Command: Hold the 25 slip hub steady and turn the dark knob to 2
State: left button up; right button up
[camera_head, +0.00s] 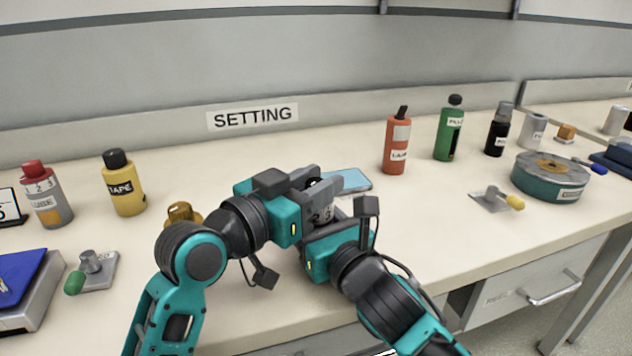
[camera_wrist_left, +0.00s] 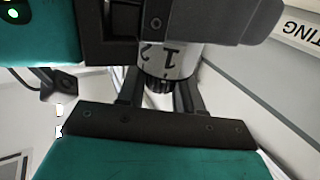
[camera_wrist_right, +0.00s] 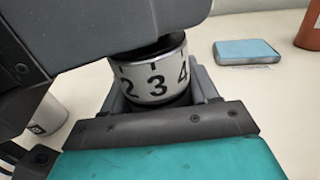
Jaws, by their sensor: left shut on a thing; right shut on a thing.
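The slip hub (camera_head: 322,215) is held between my two grippers above the front of the bench. Its white ring faces the right wrist view (camera_wrist_right: 156,80) with 2, 3 and 4 showing, 3 about in the middle. The left wrist view shows the ring (camera_wrist_left: 168,62) upside down with 1 and 2. The dark knob (camera_wrist_left: 160,85) is ribbed and sits against the ring. My left gripper (camera_head: 312,190) is shut on the knob. My right gripper (camera_head: 332,222) is shut on the white hub body, just below the left. The knob's pointer and any 25 label are hidden.
A light blue block (camera_head: 350,180) lies just behind the grippers. An orange bottle (camera_head: 397,145) and a green bottle (camera_head: 449,130) stand behind right. A yellow bottle (camera_head: 123,185) stands left, with a brass piece (camera_head: 182,212) near my left arm. A round teal drum (camera_head: 549,180) is at right.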

pick_arm(q)
jog(key=shift+f+n+t+y, duration=0.1)
jog(key=shift+n+t+y, duration=0.7)
jog(key=shift+y, duration=0.1)
jog(key=o, duration=0.9)
jog(key=shift+o, duration=0.2)
jog(key=v, duration=1.2)
